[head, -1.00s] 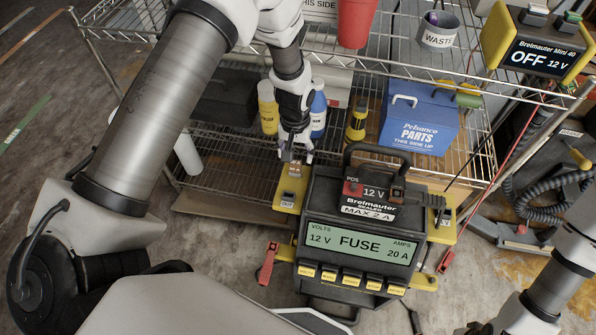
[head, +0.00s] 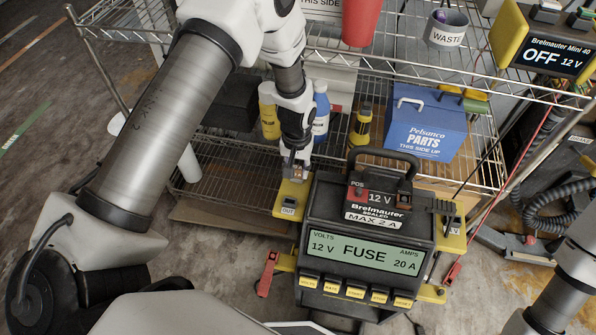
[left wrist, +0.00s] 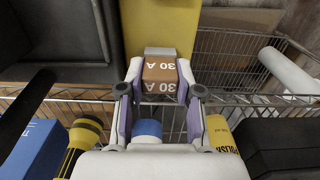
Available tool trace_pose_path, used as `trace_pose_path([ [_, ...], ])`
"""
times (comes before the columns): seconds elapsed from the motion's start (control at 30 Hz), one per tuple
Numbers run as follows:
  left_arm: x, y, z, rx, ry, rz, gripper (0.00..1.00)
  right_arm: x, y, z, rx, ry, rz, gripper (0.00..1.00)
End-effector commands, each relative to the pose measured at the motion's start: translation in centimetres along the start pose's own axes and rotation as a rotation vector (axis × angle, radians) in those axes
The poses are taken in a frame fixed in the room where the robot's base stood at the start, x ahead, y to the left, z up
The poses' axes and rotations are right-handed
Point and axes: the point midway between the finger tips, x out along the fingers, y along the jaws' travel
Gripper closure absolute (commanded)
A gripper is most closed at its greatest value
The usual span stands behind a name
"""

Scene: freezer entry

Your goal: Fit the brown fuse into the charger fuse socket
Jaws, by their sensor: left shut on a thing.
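My left gripper (head: 296,172) is shut on a brown fuse (left wrist: 160,76) marked 30 A; the fuse sits between both fingers in the left wrist view. A grey block (left wrist: 159,51) shows at the fuse's far end, against the yellow plate (left wrist: 158,22). The gripper is at the back end of the left yellow plate (head: 290,196), behind the OUT label. The charger (head: 369,223) is black, and its green display reads 12 V, FUSE, 20 A. I cannot make out the fuse socket or tell whether the fuse is seated. My right gripper is out of view.
A wire rack (head: 229,165) stands behind the charger, holding a blue parts box (head: 428,127), bottles and a yellow-black tool (head: 362,128). A waste cup (head: 446,29) is on its upper shelf. Red clamps (head: 268,273) flank the charger. Floor to the left is clear.

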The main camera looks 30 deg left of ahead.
Motion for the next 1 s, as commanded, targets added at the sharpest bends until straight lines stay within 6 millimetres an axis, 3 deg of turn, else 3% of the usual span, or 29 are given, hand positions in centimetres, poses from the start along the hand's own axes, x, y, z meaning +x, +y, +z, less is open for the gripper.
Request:
trace_pose_path([
  [1.0,-0.02,0.00,0.01,0.000,0.000,0.000,1.00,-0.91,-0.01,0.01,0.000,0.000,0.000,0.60],
])
